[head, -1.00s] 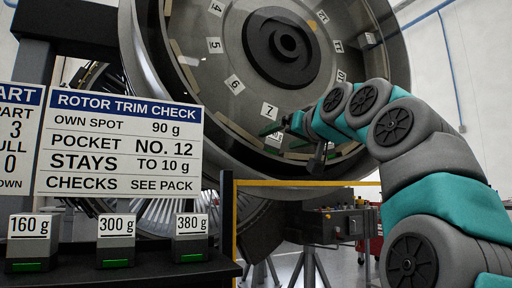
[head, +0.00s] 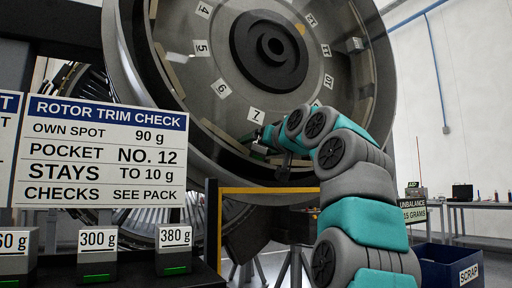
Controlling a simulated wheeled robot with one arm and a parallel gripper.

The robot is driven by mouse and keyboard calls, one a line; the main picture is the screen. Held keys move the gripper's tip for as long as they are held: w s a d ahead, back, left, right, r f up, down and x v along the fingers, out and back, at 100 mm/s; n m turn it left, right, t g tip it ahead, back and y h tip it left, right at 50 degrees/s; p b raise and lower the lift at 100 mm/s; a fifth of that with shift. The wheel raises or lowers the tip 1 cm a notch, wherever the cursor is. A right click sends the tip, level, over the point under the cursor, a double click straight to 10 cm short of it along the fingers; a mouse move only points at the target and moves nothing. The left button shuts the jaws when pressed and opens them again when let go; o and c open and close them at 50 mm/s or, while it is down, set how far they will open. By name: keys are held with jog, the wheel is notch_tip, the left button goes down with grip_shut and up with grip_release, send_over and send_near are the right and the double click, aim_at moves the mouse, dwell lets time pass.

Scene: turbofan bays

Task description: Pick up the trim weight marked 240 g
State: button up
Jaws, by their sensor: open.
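No weight marked 240 g shows in the head view. Trim weights marked 380 g (head: 176,262), 300 g (head: 98,266) and one cut off at the left edge, its label ending in 60 g (head: 15,266), stand on a dark shelf at lower left. My gripper (head: 262,145) is at the end of my raised arm, in front of the rotor disc (head: 215,110) near the pocket marked 7. It is small and dark against the disc, and I see nothing held in it. It is well above and to the right of the weights.
The rotor trim check board (head: 105,155) stands behind the weights. A yellow rail (head: 265,190) crosses below the disc. A blue scrap bin (head: 450,264) is at lower right, before a bench with an unbalance display (head: 413,203). Open floor lies around the bench.

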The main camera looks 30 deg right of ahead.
jog(key=shift+w, duration=0.1)
grip_shut()
dwell(0.8)
